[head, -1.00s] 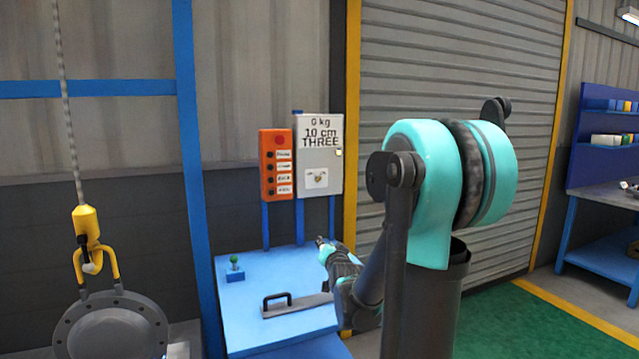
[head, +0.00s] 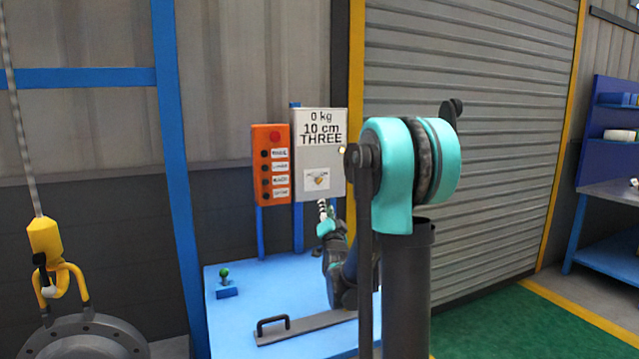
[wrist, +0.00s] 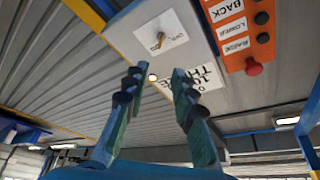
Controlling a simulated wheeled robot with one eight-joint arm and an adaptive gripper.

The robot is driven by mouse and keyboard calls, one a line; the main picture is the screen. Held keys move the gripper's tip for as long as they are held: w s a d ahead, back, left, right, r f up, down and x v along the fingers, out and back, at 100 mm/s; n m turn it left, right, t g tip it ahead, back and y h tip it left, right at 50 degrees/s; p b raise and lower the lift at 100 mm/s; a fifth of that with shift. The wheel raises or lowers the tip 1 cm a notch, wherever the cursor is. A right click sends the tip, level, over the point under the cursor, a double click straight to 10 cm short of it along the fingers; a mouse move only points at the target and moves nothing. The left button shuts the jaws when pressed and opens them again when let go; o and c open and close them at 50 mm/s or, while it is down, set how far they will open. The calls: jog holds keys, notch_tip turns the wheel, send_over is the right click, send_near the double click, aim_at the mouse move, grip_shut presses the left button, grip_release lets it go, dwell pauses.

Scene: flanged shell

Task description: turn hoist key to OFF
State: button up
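The hoist key (head: 320,181) is a small brass-coloured piece on a white label low on the grey control box (head: 309,150). In the wrist view, which is upside down, the key (wrist: 159,41) stands out from its label, a little beyond my fingertips. Part of the label's text is too small to read. My gripper (wrist: 160,69) is open and empty, with a finger to either side of the key's line and clear of it. In the head view my gripper (head: 323,207) is just below the key, in front of the box.
An orange button panel (head: 271,165) with a red button is just left of the box. Below is a blue table (head: 240,330) with a handled grey bar (head: 310,326) and a green-knobbed piece (head: 225,284). A yellow hook (head: 45,240) hangs at left above a flanged shell (head: 85,345).

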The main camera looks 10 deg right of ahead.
aim_at(320, 182)
jog(key=x, duration=1.7)
grip_shut()
